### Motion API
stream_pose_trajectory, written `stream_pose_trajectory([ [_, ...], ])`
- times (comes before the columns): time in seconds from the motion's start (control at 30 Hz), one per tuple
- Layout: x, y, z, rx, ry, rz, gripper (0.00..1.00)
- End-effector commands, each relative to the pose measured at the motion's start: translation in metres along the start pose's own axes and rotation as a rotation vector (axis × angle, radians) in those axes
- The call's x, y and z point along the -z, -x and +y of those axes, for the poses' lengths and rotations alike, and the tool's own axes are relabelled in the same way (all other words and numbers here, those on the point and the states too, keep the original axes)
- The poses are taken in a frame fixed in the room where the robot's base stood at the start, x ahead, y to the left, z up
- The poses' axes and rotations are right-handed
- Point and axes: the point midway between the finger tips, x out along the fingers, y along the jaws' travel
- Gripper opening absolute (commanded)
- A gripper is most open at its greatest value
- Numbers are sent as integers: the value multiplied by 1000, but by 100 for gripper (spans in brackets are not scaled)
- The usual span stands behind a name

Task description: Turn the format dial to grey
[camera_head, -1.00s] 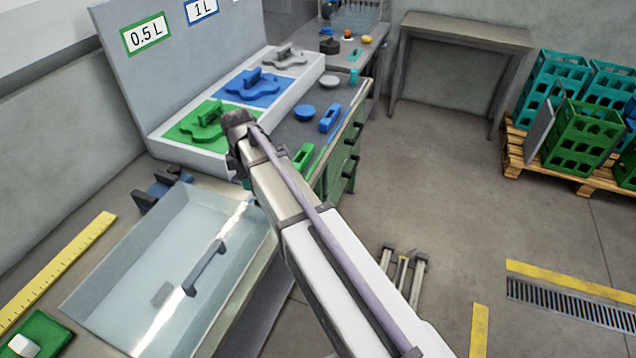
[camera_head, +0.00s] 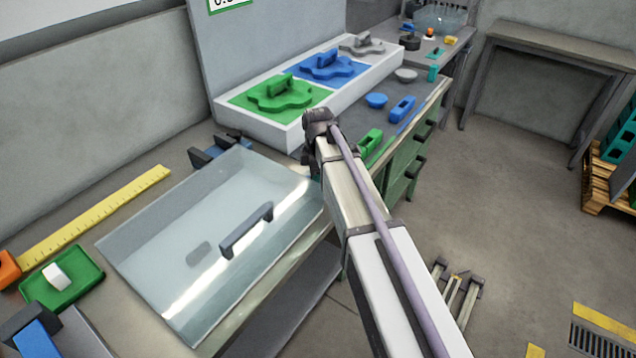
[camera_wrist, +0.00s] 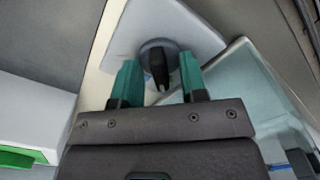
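In the wrist view a round dark grey dial (camera_wrist: 157,61) with a black raised grip bar sits on a light grey-blue panel (camera_wrist: 190,30). My gripper (camera_wrist: 160,78) has two teal fingers, which are apart, with one on each side of the dial's lower part. Nothing is held between them. I cannot tell whether the fingers touch the dial. No colour mark around the dial can be made out, so its setting does not show. In the head view the dial and my fingers are hidden behind the end of my arm.
A clear cover (camera_head: 165,225) with a dark handle (camera_head: 246,230) lies left of my arm. A white block (camera_head: 268,128) behind it carries green (camera_head: 280,93), blue (camera_head: 328,65) and grey (camera_head: 362,45) shaped pieces. A yellow ruler (camera_head: 95,213) lies at left. Open floor is at right.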

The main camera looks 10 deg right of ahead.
Motion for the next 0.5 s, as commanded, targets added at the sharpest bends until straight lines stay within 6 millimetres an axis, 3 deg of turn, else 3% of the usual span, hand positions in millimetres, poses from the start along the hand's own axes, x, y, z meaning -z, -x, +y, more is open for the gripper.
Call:
stream_pose_trajectory([
  [0.13,0,2,0,0,0,0,39],
  [0.5,0,2,0,0,0,0,4],
])
